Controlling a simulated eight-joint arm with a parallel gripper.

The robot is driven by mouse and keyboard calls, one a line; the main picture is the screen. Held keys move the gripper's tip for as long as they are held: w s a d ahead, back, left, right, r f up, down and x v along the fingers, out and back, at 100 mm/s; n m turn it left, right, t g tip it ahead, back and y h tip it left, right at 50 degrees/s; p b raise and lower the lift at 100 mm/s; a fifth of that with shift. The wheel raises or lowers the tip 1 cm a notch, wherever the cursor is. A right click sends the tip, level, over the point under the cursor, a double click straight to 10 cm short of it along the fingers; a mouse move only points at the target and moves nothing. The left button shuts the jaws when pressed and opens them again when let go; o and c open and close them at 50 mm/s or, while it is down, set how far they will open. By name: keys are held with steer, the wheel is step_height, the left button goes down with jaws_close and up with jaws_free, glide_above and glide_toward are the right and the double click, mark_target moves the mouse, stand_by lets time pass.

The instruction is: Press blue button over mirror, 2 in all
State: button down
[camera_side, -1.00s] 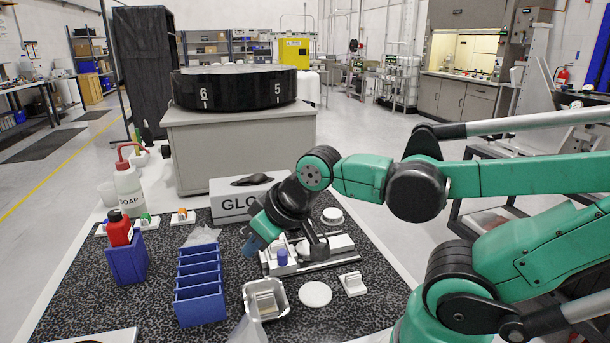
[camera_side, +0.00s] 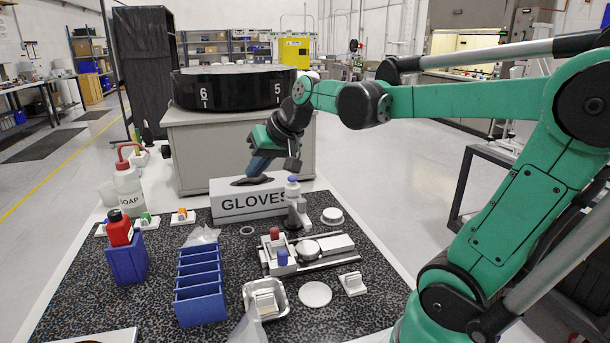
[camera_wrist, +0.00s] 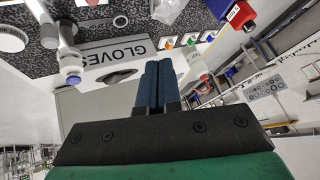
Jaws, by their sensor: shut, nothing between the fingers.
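The mirror fixture (camera_side: 335,246) lies on the dark speckled mat in the side view, with a round silvery disc, likely the mirror (camera_side: 308,251), on it. A blue button (camera_side: 282,258) stands at its front left, with a red button (camera_side: 275,233) behind it. My gripper (camera_side: 254,172) is raised behind the fixture, over the GLOVES box, well apart from both buttons. In the wrist view my gripper (camera_wrist: 158,64) shows its blue fingers shut together and empty. The blue button cannot be made out in the wrist view.
A white post with a blue top (camera_side: 293,188) stands between the GLOVES box (camera_side: 228,204) and the fixture. A blue rack (camera_side: 200,290), metal tray (camera_side: 283,297), white disc (camera_side: 315,294) and soap bottle (camera_side: 128,180) surround the work area. Bare mat lies right of the fixture.

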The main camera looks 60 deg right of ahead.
mark_target(295, 178)
steer(key=w+d+r+m, duration=0.1)
steer(key=d+m, duration=0.1)
steer(key=d, duration=0.6)
steer(key=d+r+m+t+h, duration=0.1)
steer(key=d+r+m, duration=0.1)
steer(key=d, duration=0.5)
steer(key=shift+w+d+r+m, duration=0.25)
steer(key=shift+w+d+m, duration=0.15)
steer(key=shift+m, duration=0.2)
steer(key=shift+f, duration=4.4)
steer(key=shift+f, duration=0.2)
steer(key=shift+f, duration=0.25)
steer(key=shift+f, duration=0.55)
steer(key=shift+r, duration=1)
